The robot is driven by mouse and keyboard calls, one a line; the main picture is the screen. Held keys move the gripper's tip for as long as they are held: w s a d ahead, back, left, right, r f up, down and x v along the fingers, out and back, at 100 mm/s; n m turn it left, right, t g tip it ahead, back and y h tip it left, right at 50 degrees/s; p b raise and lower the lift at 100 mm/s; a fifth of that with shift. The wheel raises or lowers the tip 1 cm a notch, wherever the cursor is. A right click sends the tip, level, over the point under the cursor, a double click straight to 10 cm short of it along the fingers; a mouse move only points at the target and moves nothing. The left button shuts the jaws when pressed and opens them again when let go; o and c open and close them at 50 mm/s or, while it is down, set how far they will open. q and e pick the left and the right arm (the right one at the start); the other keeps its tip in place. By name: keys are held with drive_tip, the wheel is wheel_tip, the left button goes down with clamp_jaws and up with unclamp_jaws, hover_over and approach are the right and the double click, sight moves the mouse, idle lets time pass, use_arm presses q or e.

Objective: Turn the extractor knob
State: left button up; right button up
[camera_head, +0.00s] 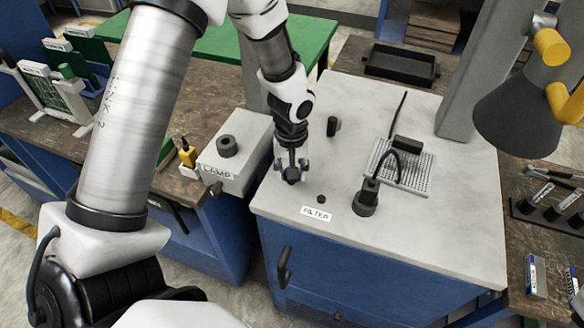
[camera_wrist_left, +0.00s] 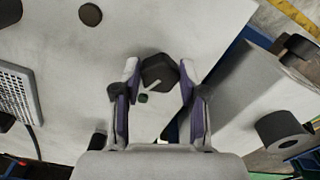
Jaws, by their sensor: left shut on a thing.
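The extractor knob (camera_wrist_left: 158,72) is a dark, many-sided knob with a white pointer line, standing on the light grey cabinet top (camera_head: 450,215). My left gripper (camera_head: 291,172) reaches down over the cabinet's left front part. In the left wrist view my left gripper (camera_wrist_left: 157,88) has one purple-padded finger on each side of the knob and is shut on it. The gripper hides most of the knob in the head view, and no label for it is readable. A small green spot (camera_wrist_left: 143,98) lies beside the knob between the fingers. My right gripper is not in view.
A FILTER label (camera_head: 315,213) and a small dark button (camera_head: 321,199) lie just right of my gripper. A LAMP box (camera_head: 235,150) stands close on the left.

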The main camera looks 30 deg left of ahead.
use_arm(q)
drive_tip(key=m+p, duration=0.1)
drive_tip(key=m, duration=0.2)
drive_tip(key=m+p, duration=0.1)
drive_tip(key=m, duration=0.2)
drive_tip(key=shift+s+a, duration=0.1)
drive_tip(key=shift+a, duration=0.1)
drive_tip(key=m+p, duration=0.1)
drive_tip(key=m, duration=0.2)
drive_tip(key=shift+a+m+p, duration=0.1)
drive_tip(key=shift+m+p, duration=0.3)
drive_tip(key=shift+f+m+p, duration=0.1)
drive_tip(key=shift+m+p, duration=0.55)
drive_tip(key=shift+m, duration=0.85)
drive_tip(key=o, duration=1.1)
drive_tip(key=shift+o, duration=0.2)
drive_tip(key=shift+w, duration=0.2)
